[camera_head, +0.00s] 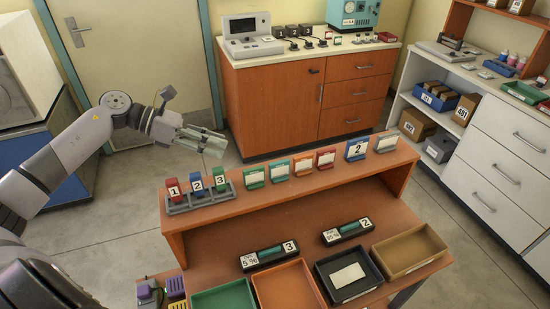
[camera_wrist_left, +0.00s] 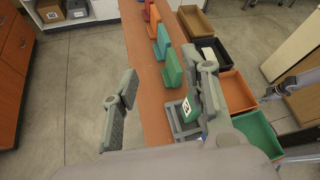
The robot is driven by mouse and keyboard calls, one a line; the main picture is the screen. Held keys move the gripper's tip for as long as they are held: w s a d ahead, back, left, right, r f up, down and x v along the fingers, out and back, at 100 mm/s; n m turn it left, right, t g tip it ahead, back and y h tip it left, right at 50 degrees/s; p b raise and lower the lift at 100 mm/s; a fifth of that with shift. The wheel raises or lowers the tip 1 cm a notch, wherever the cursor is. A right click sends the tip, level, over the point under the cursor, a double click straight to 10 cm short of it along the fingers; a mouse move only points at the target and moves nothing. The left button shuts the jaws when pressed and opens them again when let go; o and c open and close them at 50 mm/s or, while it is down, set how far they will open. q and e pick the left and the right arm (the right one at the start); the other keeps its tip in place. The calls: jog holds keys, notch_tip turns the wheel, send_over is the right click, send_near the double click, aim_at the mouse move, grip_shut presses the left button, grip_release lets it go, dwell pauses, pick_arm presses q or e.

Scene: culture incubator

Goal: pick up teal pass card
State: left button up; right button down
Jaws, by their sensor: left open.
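Several upright cards stand in a row on the raised shelf. Two are green to teal: one nearest the numbered rack (camera_head: 254,178) and one just right of it (camera_head: 279,172); I cannot tell for sure which is the teal pass card. In the left wrist view, the nearer green card (camera_wrist_left: 174,70) and the farther teal-green card (camera_wrist_left: 162,43) stand beyond the fingers. My left gripper (camera_head: 214,143) is open and empty, above and behind the shelf's left end; its fingers also show in the left wrist view (camera_wrist_left: 164,100). A grey arm end at that view's right edge may be my right gripper; its jaws are unclear.
A grey rack (camera_head: 205,203) with red, blue and green numbered pieces is at the shelf's left end. Orange (camera_head: 303,166), red (camera_head: 326,158) and blue (camera_head: 356,150) cards continue the row. Trays, including a tan one (camera_head: 433,239), line the lower front. Open floor lies behind.

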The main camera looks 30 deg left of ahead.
pick_arm(q)
jog(key=p, duration=0.3)
send_near(279, 162)
jog(key=p+x, duration=0.1)
jog(key=x, duration=0.3)
jog(key=shift+w+a+f, duration=0.1)
jog(key=shift+w+f, duration=0.15)
jog(key=shift+d+p, duration=0.2)
jog(key=shift+p, duration=0.1)
jog(key=p+x, duration=0.2)
jog(key=x, duration=0.3)
jog(key=shift+w, duration=0.1)
jog(key=shift+w+d+f, duration=0.15)
pick_arm(e)
notch_tip(279, 162, up, 6)
jog(key=s+d, duration=0.1)
jog(key=shift+r, duration=0.2)
pick_arm(q)
jog(key=shift+c, duration=0.7)
grip_shut()
pick_arm(e)
jog(key=shift+s+d, duration=0.15)
jog(key=shift+d, duration=0.05)
